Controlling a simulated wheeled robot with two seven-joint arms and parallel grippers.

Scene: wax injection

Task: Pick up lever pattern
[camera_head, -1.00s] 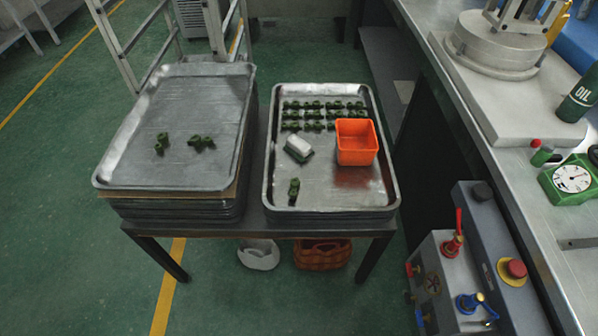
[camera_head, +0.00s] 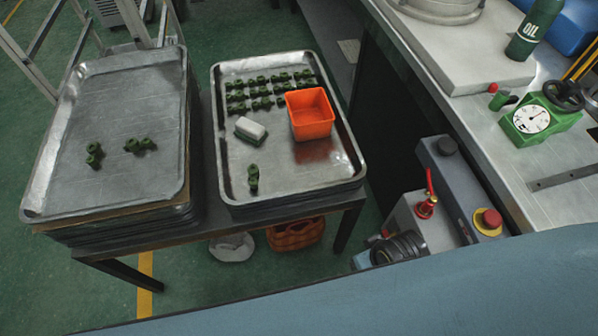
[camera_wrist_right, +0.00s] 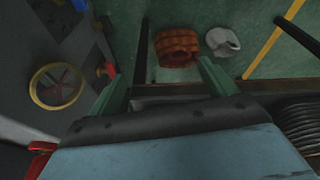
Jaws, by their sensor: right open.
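Dark green wax patterns lie on two metal trays in the head view. Several stand in rows at the back of the right tray (camera_head: 302,172), and a single pattern (camera_head: 253,179) lies near its front. Two more patterns, one on the left (camera_head: 94,155) and one on the right (camera_head: 140,145), lie on the left tray (camera_head: 120,95). I cannot tell which is the lever pattern. My right gripper (camera_wrist_right: 160,88) shows in the right wrist view with its fingers apart and nothing between them, above the floor beside the table. My left gripper is not in view.
An orange bin (camera_head: 310,114) and a white-and-green block (camera_head: 250,130) sit on the right tray. A grey machine with a red button (camera_head: 488,220) stands right of the table. A workbench holds a green gauge (camera_head: 535,122) and an oil bottle (camera_head: 533,30).

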